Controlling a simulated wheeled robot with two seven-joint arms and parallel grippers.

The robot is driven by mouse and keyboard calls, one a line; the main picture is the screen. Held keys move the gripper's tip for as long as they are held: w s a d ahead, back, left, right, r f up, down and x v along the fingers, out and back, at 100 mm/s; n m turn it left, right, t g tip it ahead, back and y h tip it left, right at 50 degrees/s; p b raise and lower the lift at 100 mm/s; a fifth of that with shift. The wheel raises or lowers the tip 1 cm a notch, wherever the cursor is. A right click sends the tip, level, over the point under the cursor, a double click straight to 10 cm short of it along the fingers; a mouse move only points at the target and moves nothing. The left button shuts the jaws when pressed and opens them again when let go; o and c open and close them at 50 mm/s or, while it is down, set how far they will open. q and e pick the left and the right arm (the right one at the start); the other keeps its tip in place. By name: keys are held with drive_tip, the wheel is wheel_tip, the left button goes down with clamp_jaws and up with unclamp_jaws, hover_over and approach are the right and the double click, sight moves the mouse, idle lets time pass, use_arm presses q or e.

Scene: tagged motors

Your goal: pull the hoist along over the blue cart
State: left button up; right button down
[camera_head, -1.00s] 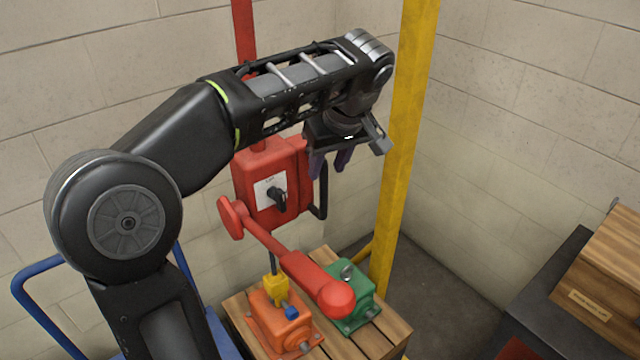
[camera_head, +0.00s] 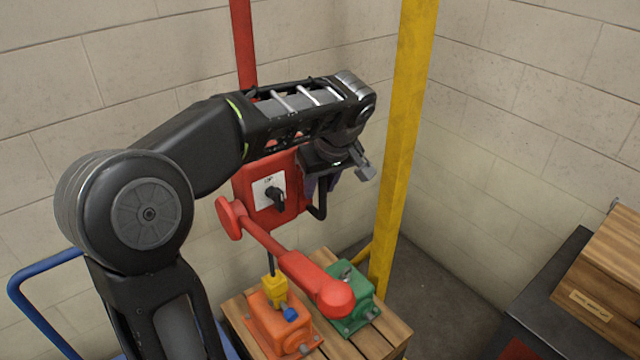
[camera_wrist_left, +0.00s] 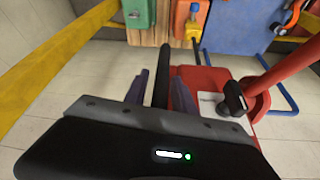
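The hoist's red box (camera_head: 250,205) carries a black switch (camera_head: 276,197) on a white plate and a black bar handle (camera_head: 321,200) on its right side. Its red boom (camera_head: 262,238) reaches forward over the wooden pallet. The yellow hook (camera_head: 274,287) hangs at the orange motor (camera_head: 284,322); whether it is hooked on is unclear. My left gripper (camera_head: 322,184) is at the handle. In the left wrist view the handle (camera_wrist_left: 161,75) runs between its two parted purple fingers (camera_wrist_left: 160,92). The blue cart (camera_head: 38,318) is at lower left, mostly behind my arm. My right gripper is not in view.
A green motor (camera_head: 352,300) sits beside the orange one on the wooden pallet (camera_head: 378,342). A yellow post (camera_head: 402,150) stands close right of my gripper. A wooden box (camera_head: 600,290) is on a dark table at right. Block walls close the corner.

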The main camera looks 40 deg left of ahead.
use_arm(q)
clamp_jaws()
idle(1.1)
